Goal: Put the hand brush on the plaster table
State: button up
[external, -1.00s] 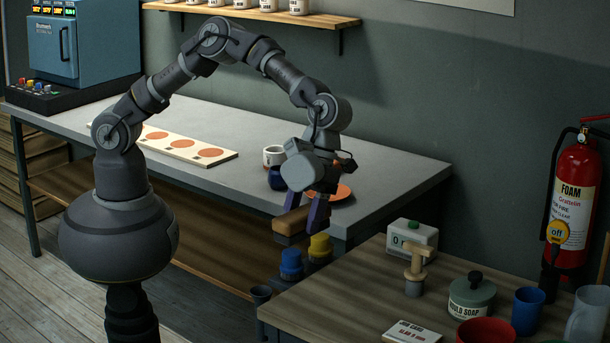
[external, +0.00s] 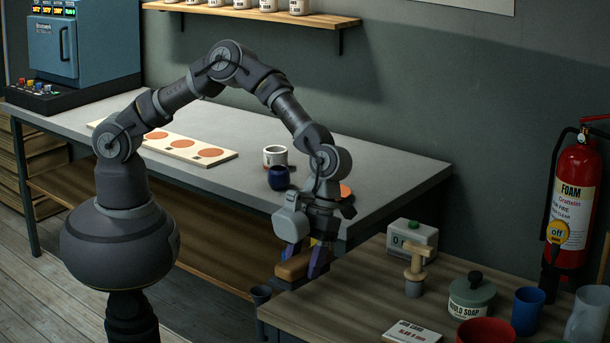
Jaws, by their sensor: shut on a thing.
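My gripper (external: 306,262) is shut on the hand brush (external: 292,267), a tan-brown block held between the dark blue-purple fingers. The gripper points down over the back left edge of the wood-topped table (external: 345,298) at the front right, which I take to be the plaster table. I cannot tell whether the brush touches the tabletop or hangs just above it.
A wooden-handled tool (external: 414,272), a scale-like box (external: 411,240), a soap pot (external: 471,296) and a card (external: 412,332) stand further right. The tabletop's front left is clear.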

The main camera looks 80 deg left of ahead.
aim_at(304, 278)
notch_tip(304, 278, down, 4)
jog(key=shift+f+b, duration=0.1)
jog(key=shift+b, duration=0.55)
jog(key=shift+f, duration=0.1)
jog(key=o, duration=1.1)
